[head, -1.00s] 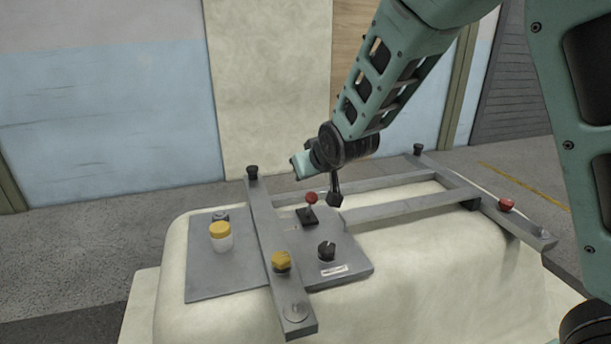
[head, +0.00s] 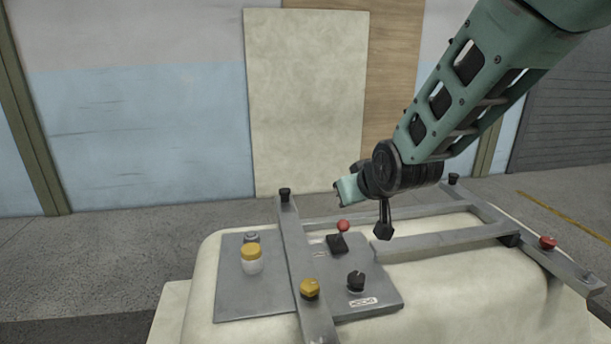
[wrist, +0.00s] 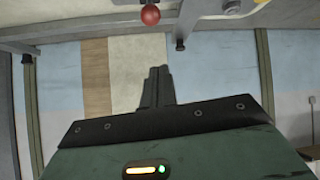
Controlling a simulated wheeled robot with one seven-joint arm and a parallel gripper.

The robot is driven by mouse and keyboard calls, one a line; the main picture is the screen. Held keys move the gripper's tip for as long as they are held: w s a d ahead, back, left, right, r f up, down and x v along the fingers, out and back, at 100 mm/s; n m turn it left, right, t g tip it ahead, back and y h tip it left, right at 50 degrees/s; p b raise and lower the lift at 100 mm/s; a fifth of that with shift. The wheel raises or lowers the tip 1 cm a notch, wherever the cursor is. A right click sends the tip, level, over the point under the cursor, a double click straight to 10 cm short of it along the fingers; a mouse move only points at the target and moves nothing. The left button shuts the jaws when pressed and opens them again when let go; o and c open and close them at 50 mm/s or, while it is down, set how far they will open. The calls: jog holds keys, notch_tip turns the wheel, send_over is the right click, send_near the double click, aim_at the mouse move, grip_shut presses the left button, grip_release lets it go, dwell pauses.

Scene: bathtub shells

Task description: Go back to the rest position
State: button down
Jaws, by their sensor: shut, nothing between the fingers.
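My gripper (head: 384,232) hangs from my arm with its fingers together and empty, just right of the red-knobbed lever (head: 340,237) and above the bathtub shell (head: 235,310). In the wrist view my gripper (wrist: 156,72) shows as two dark fingers close together, pointing toward the wall. The red knob (wrist: 150,15) shows beyond the fingertips at the top of that view. I cannot tell whether the fingers touch anything.
A metal frame (head: 440,240) with a red button (head: 547,243) lies across the shell. Open floor (head: 110,250) lies at left.

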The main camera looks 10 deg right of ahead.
jog(key=s+a+n+g+y+p, duration=0.1)
jog(key=s+a+g, duration=0.15)
jog(key=s, duration=0.35)
jog(key=s+a+f+n+g+p, duration=0.1)
jog(key=s+a+g, duration=0.15)
jog(key=s, duration=0.25)
jog(key=s+a+n+g+y+p, duration=0.1)
jog(key=s+a, duration=0.2)
jog(key=s, duration=0.3)
jog(key=s+d+r+n+g+h+p, duration=0.1)
jog(key=s+g, duration=0.3)
jog(key=s, duration=1)
jog(key=shift+s+d+n+h, duration=0.25)
jog(key=shift+s+n+h, duration=0.15)
jog(key=shift+n+h, duration=0.2)
